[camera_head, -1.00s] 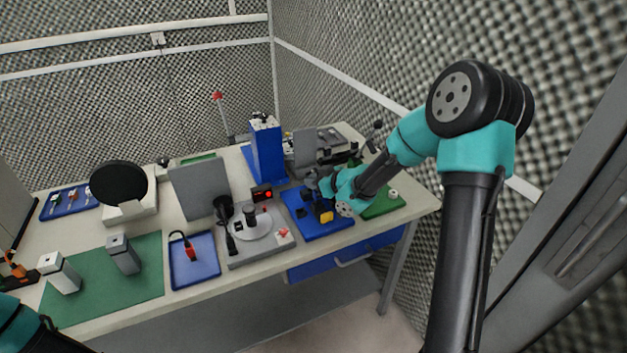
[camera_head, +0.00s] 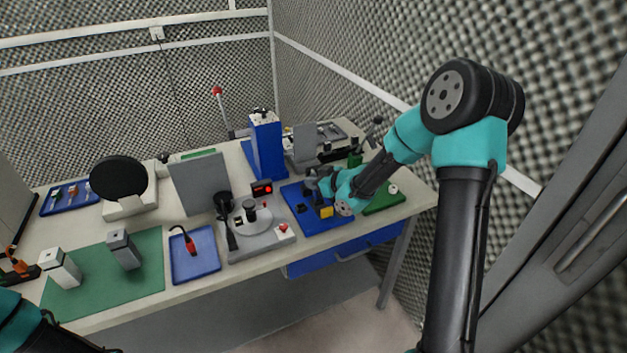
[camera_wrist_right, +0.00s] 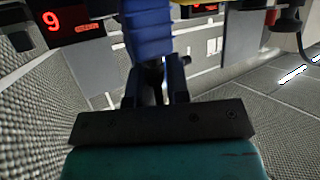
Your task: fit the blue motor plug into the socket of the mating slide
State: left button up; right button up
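My right gripper (camera_head: 318,187) is low over the blue tray (camera_head: 335,227) on the right half of the bench. In the right wrist view, its two dark fingers (camera_wrist_right: 160,82) stand on either side of the near end of a blue ribbed body, which looks like the blue motor plug (camera_wrist_right: 150,28). The fingers appear to be shut on it. A yellow block (camera_head: 327,211) shows on the tray just below the gripper. I cannot make out the slide's socket.
A grey fixture with a round plate (camera_head: 262,226) stands left of the blue tray. A tall blue column (camera_head: 267,150) is behind, and a small red display (camera_head: 262,188) is near it. A green board (camera_head: 384,203) lies to the right. The bench's front edge is close.

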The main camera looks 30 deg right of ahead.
jog(key=o, duration=0.4)
jog(key=v, duration=1.7)
jog(key=shift+s+d+r, duration=0.1)
jog(key=shift+s+r, duration=0.05)
jog(key=shift+r, duration=0.1)
dwell(0.3)
